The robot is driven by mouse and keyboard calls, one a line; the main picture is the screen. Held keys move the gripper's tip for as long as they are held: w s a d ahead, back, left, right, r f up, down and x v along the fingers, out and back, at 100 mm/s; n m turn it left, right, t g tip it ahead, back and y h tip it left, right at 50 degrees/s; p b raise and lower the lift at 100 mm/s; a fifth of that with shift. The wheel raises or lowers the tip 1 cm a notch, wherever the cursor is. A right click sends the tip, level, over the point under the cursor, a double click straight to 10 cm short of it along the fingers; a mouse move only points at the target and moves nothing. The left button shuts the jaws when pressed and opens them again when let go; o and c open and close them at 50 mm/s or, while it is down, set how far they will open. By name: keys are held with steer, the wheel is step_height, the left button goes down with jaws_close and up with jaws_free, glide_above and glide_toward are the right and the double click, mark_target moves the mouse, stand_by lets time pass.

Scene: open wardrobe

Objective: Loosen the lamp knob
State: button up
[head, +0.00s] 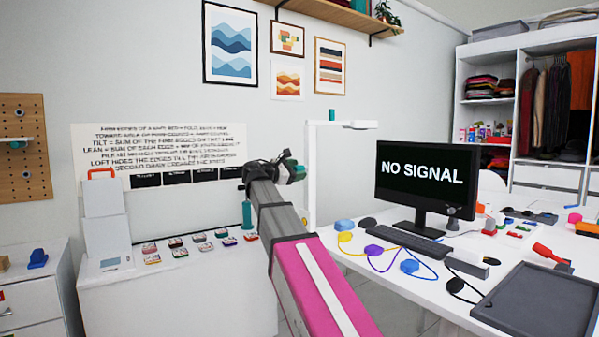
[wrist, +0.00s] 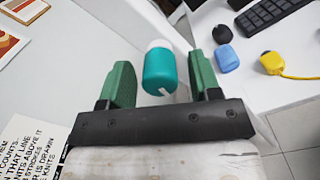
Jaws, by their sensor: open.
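The white lamp (head: 312,195) stands upright beside my gripper, with a flat arm reaching right at its top. My gripper (head: 292,169) is open close to the left side of the lamp post in the head view. In the wrist view a teal knob (wrist: 160,74) with a white mark and a white end lies between the spread green fingers of my gripper (wrist: 159,64). Gaps show on both sides of the knob, and I cannot tell its depth against the fingertips. In the head view the gripper mostly hides this spot.
A monitor (head: 420,180) and keyboard (head: 408,240) stand on the white desk at right, with colored cabled objects in front. A low white cabinet (head: 190,290) at left bears several small cards and a teal bottle-like object (head: 247,215). A shelf (head: 345,17) hangs above.

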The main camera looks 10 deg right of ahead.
steer(key=m, duration=0.8)
steer(key=shift+m, duration=0.4)
steer(key=m, duration=0.8)
